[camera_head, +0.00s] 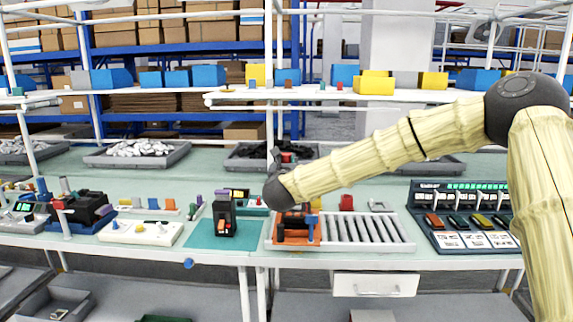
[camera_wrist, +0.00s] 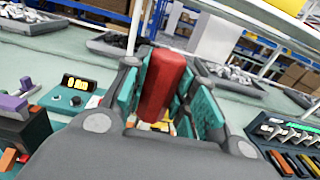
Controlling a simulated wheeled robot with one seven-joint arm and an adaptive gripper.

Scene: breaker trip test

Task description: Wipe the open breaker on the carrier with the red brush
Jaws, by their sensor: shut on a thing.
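My gripper (camera_wrist: 168,98) is shut on the red brush (camera_wrist: 163,84), whose red handle stands between the teal finger pads in the wrist view. A pale yellowish part shows below the handle; the brush's lower end is mostly hidden. The carrier sits at the left end of the roller track. Dark parts of the breaker (camera_head: 293,220) show in it, partly hidden, with a blue piece (camera_head: 313,219) beside them.
A black device (camera_head: 225,213) stands on a teal mat (camera_head: 203,236) left of the track (camera_head: 365,232). A red container (camera_head: 346,202) stands behind the track. A panel with several switches (camera_head: 462,215) is at the right. Grey bins line the table's back, below a shelf.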

